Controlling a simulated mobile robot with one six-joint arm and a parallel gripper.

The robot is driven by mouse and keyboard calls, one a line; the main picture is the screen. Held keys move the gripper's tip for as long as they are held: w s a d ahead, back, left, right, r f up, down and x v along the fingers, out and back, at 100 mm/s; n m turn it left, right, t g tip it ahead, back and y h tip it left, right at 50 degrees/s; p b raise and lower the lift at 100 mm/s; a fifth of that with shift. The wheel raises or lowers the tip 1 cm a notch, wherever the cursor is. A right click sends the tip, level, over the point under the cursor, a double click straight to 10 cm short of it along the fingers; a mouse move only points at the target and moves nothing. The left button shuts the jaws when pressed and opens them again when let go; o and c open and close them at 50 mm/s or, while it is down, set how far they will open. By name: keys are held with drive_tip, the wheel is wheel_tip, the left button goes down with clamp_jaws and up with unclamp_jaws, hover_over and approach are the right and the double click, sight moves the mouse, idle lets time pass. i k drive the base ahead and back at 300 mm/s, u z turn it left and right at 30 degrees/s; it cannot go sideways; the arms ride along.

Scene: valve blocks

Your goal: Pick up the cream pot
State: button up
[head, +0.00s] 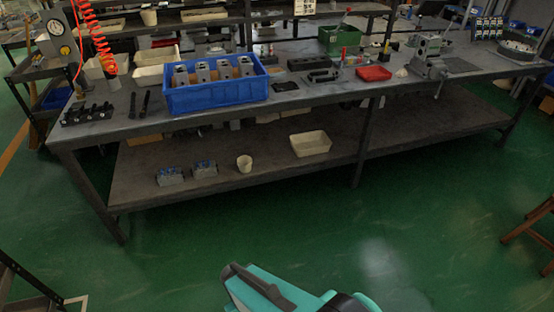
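A small cream pot (244,163) stands upright on the lower shelf of the workbench, left of the middle of the head view. It has an open top and nothing covers it. A second, similar cream pot (148,16) stands on the raised back shelf at the upper left. Part of my teal and black arm shows at the bottom edge, well short of the bench. I cannot make out gripper fingers there.
Grey valve blocks (204,169) sit left of the lower pot, and a cream tray (310,144) lies to its right. The worktop (125,125) overhangs the lower shelf (265,182). A table leg (361,145) stands right of the tray. Green floor in front is clear.

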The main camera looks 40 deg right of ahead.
sight(244, 162)
drive_tip(key=z, duration=0.75)
drive_tip(key=k, duration=1.05)
drive_tip(key=i, duration=0.85)
